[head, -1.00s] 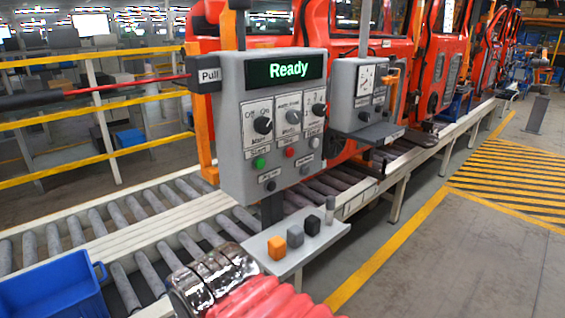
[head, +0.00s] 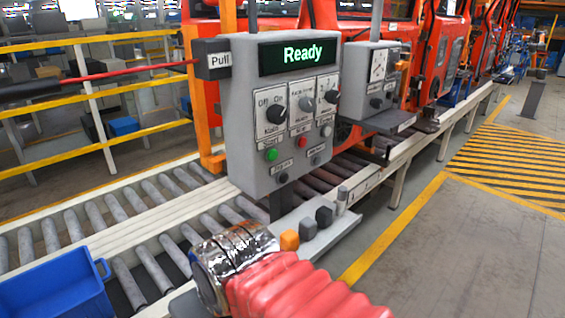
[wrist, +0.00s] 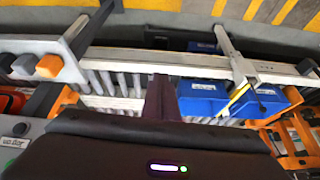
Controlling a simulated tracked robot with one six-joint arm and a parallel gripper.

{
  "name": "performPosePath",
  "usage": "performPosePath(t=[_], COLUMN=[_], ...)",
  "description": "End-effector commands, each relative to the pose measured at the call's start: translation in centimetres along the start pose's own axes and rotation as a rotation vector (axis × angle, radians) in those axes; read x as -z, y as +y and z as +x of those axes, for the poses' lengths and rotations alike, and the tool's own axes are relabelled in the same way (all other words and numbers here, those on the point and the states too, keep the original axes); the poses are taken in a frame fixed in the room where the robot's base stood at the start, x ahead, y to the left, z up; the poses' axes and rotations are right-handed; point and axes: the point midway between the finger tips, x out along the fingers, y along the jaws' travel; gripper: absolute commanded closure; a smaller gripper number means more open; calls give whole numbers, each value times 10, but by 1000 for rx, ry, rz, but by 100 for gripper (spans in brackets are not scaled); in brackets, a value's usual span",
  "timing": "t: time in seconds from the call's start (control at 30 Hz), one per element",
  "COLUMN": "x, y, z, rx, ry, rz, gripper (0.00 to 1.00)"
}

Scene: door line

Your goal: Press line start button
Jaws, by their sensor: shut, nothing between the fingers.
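The grey control panel (head: 240,130) stands upright beside the conveyor in the head view, its green display (head: 299,54) reading "Ready". A small green button (head: 271,154) sits at its lower left under a black knob (head: 276,110). A red button (head: 302,142) is to its right, and a black button (head: 283,178) is below. My arm's silver wrist and red sleeve are low in the head view, below the panel and apart from it; the fingertips are hidden there. In the wrist view my gripper (wrist: 160,100) shows as a dark, shut, empty shape. A grey panel edge (wrist: 14,142) shows at lower left.
A small shelf (head: 333,236) with an orange block (head: 289,240) and dark blocks juts out below the panel, close to my wrist. A blue bin (head: 55,290) is at lower left. A second grey box (head: 372,85) stands right of the panel.

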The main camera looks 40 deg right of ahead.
Motion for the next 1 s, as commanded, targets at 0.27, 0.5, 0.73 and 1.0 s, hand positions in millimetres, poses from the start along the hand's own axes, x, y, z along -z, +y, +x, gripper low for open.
performPosePath(t=[0.27, 0.5, 0.73, 1.0], x=[-9, -10, -1, 27], y=[19, 30, 47, 79], z=[20, 38, 51, 49], rx=[51, 125, 215, 397], ry=[-129, -264, -375, -444], rz=[391, 882, 1356, 1850], gripper=[100, 100, 100, 100])
